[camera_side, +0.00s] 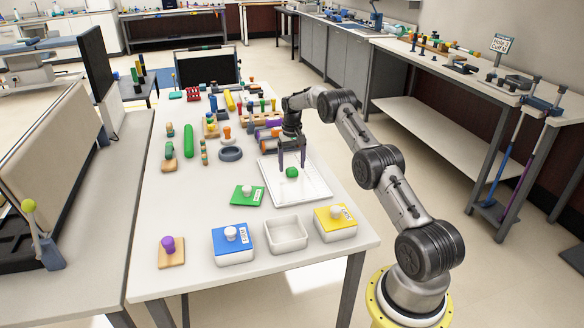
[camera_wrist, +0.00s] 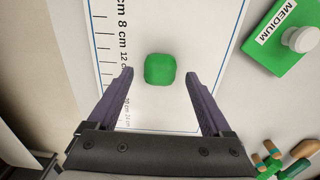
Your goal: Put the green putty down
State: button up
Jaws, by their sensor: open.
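The green putty (camera_side: 291,172) is a small rounded lump on the white board (camera_side: 318,190) on the table. In the wrist view the putty (camera_wrist: 160,69) rests on the board (camera_wrist: 208,22), which has a printed centimetre scale along one side. My gripper (camera_side: 291,164) is over the board with its fingers pointing down around the putty's position. In the wrist view my gripper (camera_wrist: 160,75) is open, its two dark fingers well apart. The putty lies between and a little beyond the fingertips, with clear gaps on both sides.
A green lid marked MEDIUM (camera_wrist: 283,35) lies beside the board. An open white container (camera_side: 286,234) stands between a blue-lidded box (camera_side: 233,245) and a yellow-lidded box (camera_side: 335,222) at the front. Several pegs and cylinders crowd the table's far half.

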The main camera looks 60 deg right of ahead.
aim_at(292, 170)
notch_tip(292, 170, up, 11)
jog(key=a+r+n+t, duration=0.1)
jog(key=a+r+n, duration=0.1)
jog(key=a+r, duration=1.1)
jog(key=s+a+r+n+t+h, duration=0.1)
jog(key=s+a+r, duration=0.3)
jog(key=a, duration=0.2)
jog(key=s+a+r+n+t, duration=0.1)
jog(key=s+a+r, duration=0.3)
jog(key=a, duration=0.2)
jog(key=s+a+n+t, duration=0.1)
jog(key=s+a+n, duration=0.2)
jog(key=s+a, duration=0.8)
jog(key=s+a+f+n, duration=0.1)
jog(key=s+f, duration=0.1)
jog(key=s, duration=0.4)
jog(key=s+a+f+n+t+y, duration=0.1)
jog(key=s+a+f, duration=0.1)
jog(key=s, duration=0.4)
jog(key=shift+s+a+f+t, duration=0.3)
jog(key=shift+s+f, duration=0.05)
jog(key=shift+f, duration=0.45)
